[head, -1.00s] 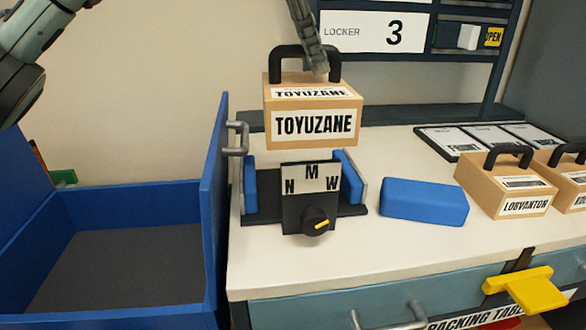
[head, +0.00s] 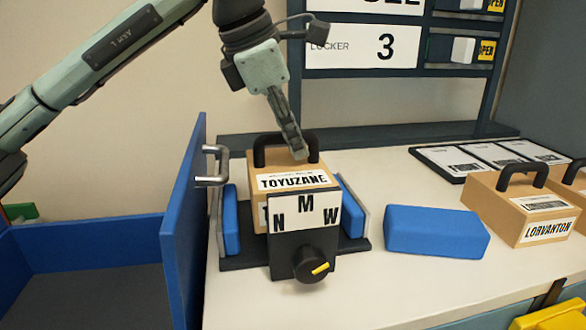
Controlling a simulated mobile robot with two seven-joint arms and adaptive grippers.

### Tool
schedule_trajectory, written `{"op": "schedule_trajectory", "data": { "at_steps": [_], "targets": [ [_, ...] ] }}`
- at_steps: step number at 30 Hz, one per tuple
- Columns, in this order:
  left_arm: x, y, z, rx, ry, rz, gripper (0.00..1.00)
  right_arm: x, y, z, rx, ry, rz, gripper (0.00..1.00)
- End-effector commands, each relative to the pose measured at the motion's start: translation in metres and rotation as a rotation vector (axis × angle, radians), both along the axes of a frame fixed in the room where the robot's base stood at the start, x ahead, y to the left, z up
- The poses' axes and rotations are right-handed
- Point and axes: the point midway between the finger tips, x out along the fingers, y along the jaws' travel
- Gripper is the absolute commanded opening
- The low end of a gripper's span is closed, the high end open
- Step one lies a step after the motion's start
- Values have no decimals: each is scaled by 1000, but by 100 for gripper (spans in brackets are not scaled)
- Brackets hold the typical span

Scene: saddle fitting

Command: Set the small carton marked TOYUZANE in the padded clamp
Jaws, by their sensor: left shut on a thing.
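The small carton marked TOYUZANE (head: 262,168) is upright between the two blue pads of the padded clamp (head: 229,222). Its lower front is hidden behind the clamp's dial panel (head: 304,212), marked N, M and W. Whether its base touches the clamp floor cannot be seen. The dial's yellow pointer (head: 321,268) points to the right and slightly up. My left gripper (head: 296,150) comes down from above and is shut on the carton's black handle. A small gap seems to show beside the right pad (head: 350,205). My right gripper is not in view.
A blue block (head: 436,231) lies on the white table right of the clamp. A carton marked LORVANTON (head: 520,215) stands further right. A blue bin wall (head: 185,220) rises close on the left. Flat labelled panels (head: 490,157) lie at the back.

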Motion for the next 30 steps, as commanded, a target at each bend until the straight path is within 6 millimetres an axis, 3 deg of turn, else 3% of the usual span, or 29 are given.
{"op": "schedule_trajectory", "data": {
  "at_steps": [10,23,24,28,30],
  "targets": [
    [0,0,-37,-3,-2,0,0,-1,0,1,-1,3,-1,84],
    [0,0,-41,-2,-3,-1,0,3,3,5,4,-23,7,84],
    [0,0,-41,-1,-1,-1,19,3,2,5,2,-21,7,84],
    [0,0,-41,-1,-1,-1,35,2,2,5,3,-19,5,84],
    [0,0,-41,-1,-1,-1,35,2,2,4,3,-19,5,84]
  ]
}}
